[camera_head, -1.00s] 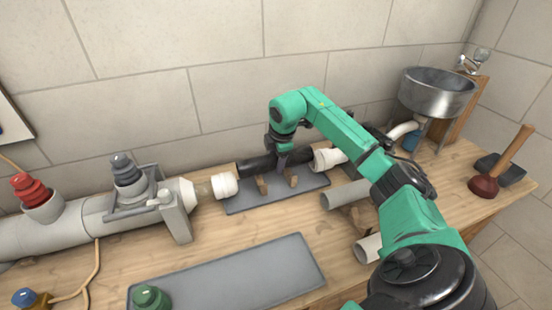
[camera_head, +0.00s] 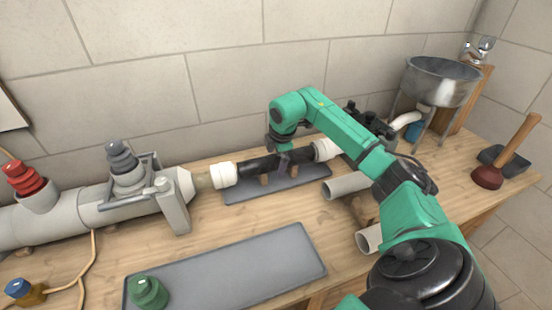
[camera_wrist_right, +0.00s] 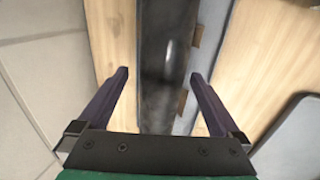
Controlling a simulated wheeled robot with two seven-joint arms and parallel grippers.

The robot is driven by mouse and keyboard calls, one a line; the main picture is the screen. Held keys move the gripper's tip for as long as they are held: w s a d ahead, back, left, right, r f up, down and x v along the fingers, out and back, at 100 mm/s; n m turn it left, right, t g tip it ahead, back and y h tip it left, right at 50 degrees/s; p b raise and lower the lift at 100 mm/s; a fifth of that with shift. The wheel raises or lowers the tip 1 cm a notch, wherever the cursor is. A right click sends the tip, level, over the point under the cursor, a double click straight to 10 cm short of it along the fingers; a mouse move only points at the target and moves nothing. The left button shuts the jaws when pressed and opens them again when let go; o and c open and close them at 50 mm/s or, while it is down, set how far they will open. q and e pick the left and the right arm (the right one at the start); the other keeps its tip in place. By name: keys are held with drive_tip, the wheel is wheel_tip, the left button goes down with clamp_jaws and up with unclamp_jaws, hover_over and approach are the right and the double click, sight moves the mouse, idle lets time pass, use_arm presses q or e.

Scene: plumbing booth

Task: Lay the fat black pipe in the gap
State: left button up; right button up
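The fat black pipe (camera_head: 258,166) lies level in the gap between a white collar (camera_head: 223,175) on the left and another white collar (camera_head: 326,150) on the right. Its ends look in line with both collars; whether they touch cannot be told. Wooden supports (camera_head: 265,180) show under it. My right gripper (camera_head: 283,158) is over the pipe, pointing down. In the right wrist view, its two fingers (camera_wrist_right: 158,85) stand apart on either side of the black pipe (camera_wrist_right: 165,60), with room between fingers and pipe. My left gripper is not in view.
A grey mat (camera_head: 240,191) lies under the pipe. A larger grey tray (camera_head: 235,270) with a green knob (camera_head: 148,293) is in front. Loose grey pipes (camera_head: 345,187) lie right of the mat. A clamp (camera_head: 172,205) stands at the left. A metal basin (camera_head: 440,80) and plunger (camera_head: 490,176) are at the right.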

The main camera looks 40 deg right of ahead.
drive_tip(key=v, duration=1.4)
drive_tip(key=shift+r, duration=0.25)
drive_tip(key=shift+a, duration=0.1)
